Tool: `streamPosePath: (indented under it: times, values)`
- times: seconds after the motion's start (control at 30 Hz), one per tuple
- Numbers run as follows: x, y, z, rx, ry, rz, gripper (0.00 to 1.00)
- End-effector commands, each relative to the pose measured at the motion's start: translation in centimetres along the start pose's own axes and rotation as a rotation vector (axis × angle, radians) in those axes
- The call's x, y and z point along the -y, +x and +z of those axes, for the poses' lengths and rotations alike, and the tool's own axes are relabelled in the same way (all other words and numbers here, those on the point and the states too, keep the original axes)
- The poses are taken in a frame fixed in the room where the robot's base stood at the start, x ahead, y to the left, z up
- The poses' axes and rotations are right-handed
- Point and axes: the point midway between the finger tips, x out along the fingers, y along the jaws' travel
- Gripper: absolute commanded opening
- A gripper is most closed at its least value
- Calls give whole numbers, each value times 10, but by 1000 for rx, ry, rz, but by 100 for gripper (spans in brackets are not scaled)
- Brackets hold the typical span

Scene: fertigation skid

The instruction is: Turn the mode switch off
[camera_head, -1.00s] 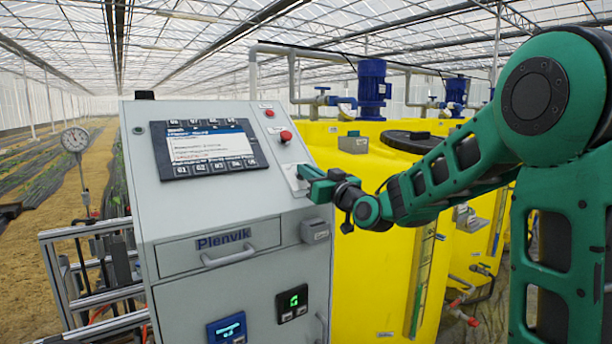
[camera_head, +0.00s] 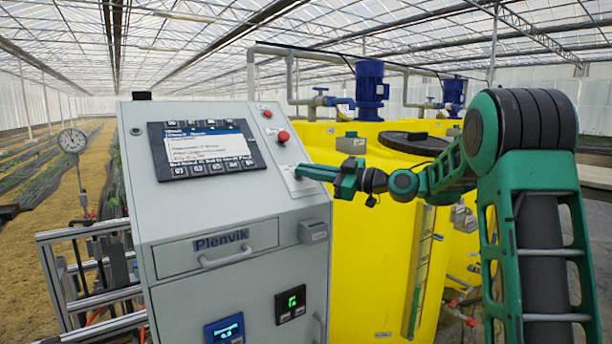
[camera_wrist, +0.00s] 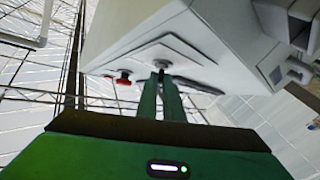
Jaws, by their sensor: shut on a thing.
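The mode switch (camera_wrist: 162,66) sits on a pale plate (camera_head: 293,181) on the sloped panel of the grey cabinet (camera_head: 230,205), below the red buttons. The switch is mostly hidden by my gripper in the head view. My gripper (camera_head: 299,171) reaches it from the right. In the wrist view, the two green fingers of my gripper (camera_wrist: 161,80) are close together with their tips at the switch. They are shut on its knob. The switch's exact angle cannot be read.
A red mushroom button (camera_head: 283,136) sits just above the switch plate, and a smaller red button (camera_head: 267,114) is higher. A display with keys (camera_head: 207,148) is to the left. Yellow tanks (camera_head: 375,220) stand behind, right of the cabinet.

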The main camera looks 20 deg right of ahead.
Motion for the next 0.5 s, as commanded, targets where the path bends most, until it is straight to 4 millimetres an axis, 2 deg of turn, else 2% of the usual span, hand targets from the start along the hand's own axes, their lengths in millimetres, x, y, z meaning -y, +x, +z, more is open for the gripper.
streamPosePath:
  times: [0.03, 0.5]
  values:
    - [-3, -2, 5, 8, -14, -19, 0]
    - [-4, -1, 4, 9, -83, -130, 0]
